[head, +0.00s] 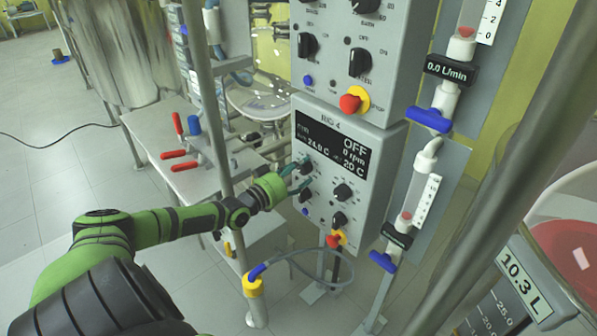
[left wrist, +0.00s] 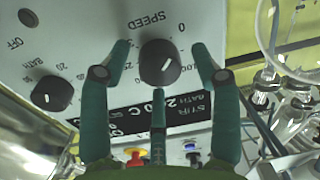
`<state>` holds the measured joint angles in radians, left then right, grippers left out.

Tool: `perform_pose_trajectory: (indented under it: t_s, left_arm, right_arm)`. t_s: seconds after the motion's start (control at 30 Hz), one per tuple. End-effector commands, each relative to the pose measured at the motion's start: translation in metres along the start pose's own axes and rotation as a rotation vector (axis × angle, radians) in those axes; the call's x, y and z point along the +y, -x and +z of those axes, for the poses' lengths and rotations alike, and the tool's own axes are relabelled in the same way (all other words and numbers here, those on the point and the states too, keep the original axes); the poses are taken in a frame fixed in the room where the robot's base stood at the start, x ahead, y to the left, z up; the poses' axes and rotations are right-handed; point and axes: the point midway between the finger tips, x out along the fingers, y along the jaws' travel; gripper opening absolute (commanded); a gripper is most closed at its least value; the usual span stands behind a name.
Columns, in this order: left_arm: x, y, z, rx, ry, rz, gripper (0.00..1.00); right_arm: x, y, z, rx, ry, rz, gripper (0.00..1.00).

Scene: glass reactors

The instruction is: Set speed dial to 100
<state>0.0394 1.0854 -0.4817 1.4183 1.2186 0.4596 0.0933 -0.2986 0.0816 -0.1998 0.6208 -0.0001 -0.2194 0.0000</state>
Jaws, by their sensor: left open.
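The speed dial is a round black knob with a white pointer mark; in the left wrist view the speed dial (left wrist: 160,63) sits below the upside-down word SPEED. In the head view the dial (head: 305,166) is at the upper left of the knobs on the lower control box (head: 372,188), partly covered by my gripper. My left gripper (head: 297,178) is open at the box front. In the left wrist view its green fingers (left wrist: 160,60) stand on both sides of the dial, apart from it. The display (head: 333,147) reads OFF, 0 rpm, 24.0 C and 20 C. My right gripper is out of view.
Beside the speed dial is the BATH knob (head: 342,191). A red stop button on yellow (head: 336,239) is at the box's lower edge. A steel post (head: 205,100) stands left of the box. Flow meters with blue valves (head: 429,119) stand to the right.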

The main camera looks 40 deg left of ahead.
Motion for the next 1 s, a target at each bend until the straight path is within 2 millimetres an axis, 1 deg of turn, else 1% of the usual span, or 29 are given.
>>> perform_pose_trajectory:
  t_s: [0.07, 0.1, 0.17, 0.2, 0.23, 0.5, 0.67, 0.87, 1.0]
  left_arm:
    - [0.000, 0.000, 0.000, 0.000, 0.000, 0.000, 0.63]
    - [0.000, 0.000, 0.000, 0.000, 0.000, 0.000, 0.55]
    - [0.000, 0.000, 0.000, 0.000, 0.000, 0.000, 0.31]
    - [0.000, 0.000, 0.000, 0.000, 0.000, 0.000, 0.15]
    - [0.000, 0.000, 0.000, 0.000, 0.000, 0.000, 0.07]
    - [0.000, 0.000, -0.001, 0.002, -0.007, 0.000, 0.07]
    - [0.000, 0.000, -0.003, 0.005, -0.045, 0.000, 0.07]
    - [0.000, 0.000, -0.003, 0.011, -0.160, -0.001, 0.07]
    - [0.000, 0.000, -0.004, 0.017, -0.278, -0.001, 0.07]
  right_arm:
    - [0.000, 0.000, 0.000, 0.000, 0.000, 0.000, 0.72]
    - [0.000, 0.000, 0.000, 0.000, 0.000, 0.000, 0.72]
    - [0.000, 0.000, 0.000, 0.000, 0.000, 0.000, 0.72]
    - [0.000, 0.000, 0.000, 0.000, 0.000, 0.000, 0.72]
    - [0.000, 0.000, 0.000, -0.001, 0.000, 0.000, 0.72]
    - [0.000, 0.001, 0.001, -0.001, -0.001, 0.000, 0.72]
    - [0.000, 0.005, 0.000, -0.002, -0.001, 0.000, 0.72]
    - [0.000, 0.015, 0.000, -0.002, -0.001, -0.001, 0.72]
    - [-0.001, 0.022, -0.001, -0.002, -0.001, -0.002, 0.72]
